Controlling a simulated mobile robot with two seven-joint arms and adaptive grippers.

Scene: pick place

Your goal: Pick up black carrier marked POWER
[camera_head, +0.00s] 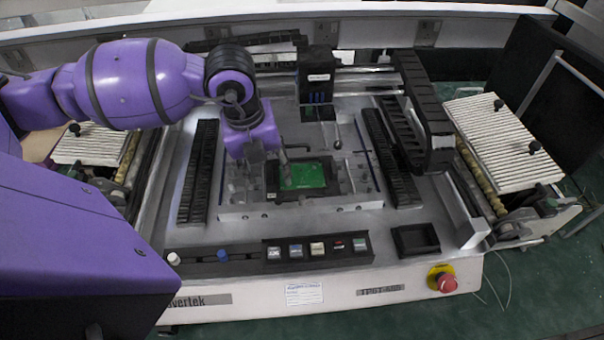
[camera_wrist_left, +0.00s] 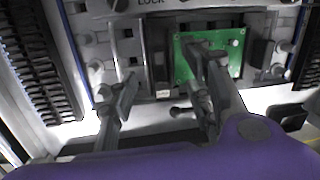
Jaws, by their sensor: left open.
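A black carrier (camera_head: 333,178) lies in the middle of the machine bed with a green circuit board (camera_head: 301,175) in it. No POWER marking can be read on it. In the left wrist view the carrier (camera_wrist_left: 158,60) shows at the upper middle with the green board (camera_wrist_left: 236,62) at its right. My left gripper (camera_head: 270,164) is open and empty, pointing down at the carrier's left part. In the left wrist view its fingers (camera_wrist_left: 162,66) are spread, one left of the carrier and one overlapping the board; contact cannot be told. My right gripper is out of view.
Black slotted rails (camera_head: 198,170) (camera_head: 390,160) stand left and right of the bed. A black box (camera_head: 318,80) with blue parts stands behind. Front buttons (camera_head: 317,248), a small black tray (camera_head: 415,240) and a red emergency stop (camera_head: 446,282) line the front edge.

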